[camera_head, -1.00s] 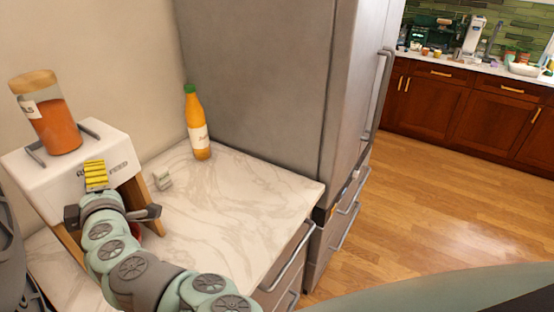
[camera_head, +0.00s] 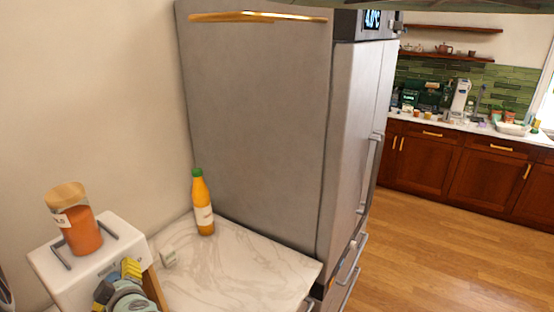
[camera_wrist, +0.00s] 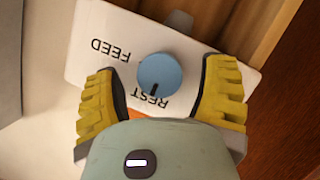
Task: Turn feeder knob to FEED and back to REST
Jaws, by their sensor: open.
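The feeder (camera_head: 80,285) is a white box on wooden legs at the lower left in the head view. A jar of orange contents (camera_head: 82,232) stands on it. In the wrist view, its white front panel (camera_wrist: 85,68) bears the words FEED and REST. The round blue knob (camera_wrist: 160,74) has a dark pointer mark facing REST. My gripper (camera_wrist: 163,72) is open, with one yellow finger on each side of the knob and a visible gap on both sides. In the head view my gripper (camera_head: 131,271) is at the feeder's front and hides the knob.
Open wood floor (camera_head: 440,245) lies to the right.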

